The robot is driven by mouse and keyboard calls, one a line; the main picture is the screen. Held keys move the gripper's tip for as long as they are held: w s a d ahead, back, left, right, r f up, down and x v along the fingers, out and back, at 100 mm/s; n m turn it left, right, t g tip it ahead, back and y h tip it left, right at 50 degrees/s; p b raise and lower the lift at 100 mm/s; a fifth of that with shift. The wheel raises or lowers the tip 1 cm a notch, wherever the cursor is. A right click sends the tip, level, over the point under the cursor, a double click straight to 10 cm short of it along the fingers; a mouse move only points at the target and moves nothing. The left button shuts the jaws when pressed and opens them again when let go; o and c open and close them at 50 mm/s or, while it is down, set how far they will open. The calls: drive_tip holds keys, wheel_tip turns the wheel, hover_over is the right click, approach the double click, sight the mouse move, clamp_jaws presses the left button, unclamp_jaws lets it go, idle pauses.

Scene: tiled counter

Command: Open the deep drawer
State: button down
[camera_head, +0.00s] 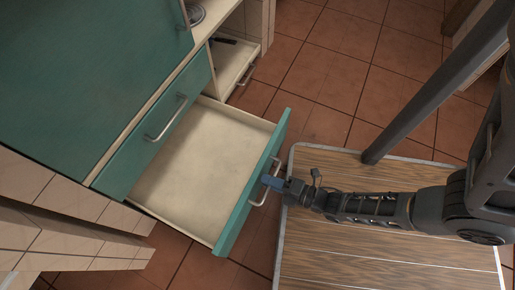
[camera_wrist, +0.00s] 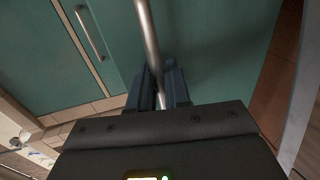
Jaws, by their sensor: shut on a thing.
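The deep drawer (camera_head: 198,173) is pulled well out from the green cabinet in the head view. Its cream interior looks empty. Its green front (camera_head: 253,182) carries a metal bar handle (camera_head: 275,172). My gripper (camera_head: 272,182) is at this handle and shut on it. In the wrist view, the handle bar (camera_wrist: 148,38) runs down between the two dark fingers of my gripper (camera_wrist: 159,88). The part of the bar lower down is hidden by the gripper body.
A closed green drawer with a handle (camera_head: 166,118) is beside the open one. Another small cream drawer (camera_head: 234,68) stands open further back. A wood-topped surface (camera_head: 390,262) lies below my arm. Tiled floor (camera_head: 345,70) is clear at the back.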

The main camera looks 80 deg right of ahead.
drive_tip(key=shift+s+a, duration=0.2)
drive_tip(key=shift+s, duration=0.2)
drive_tip(key=c, duration=1.3)
unclamp_jaws()
drive_tip(key=shift+o, duration=0.2)
drive_tip(key=p+v, duration=0.1)
drive_tip(key=v, duration=0.6)
drive_tip(key=shift+s, duration=0.35)
drive_tip(key=shift+r, duration=0.1)
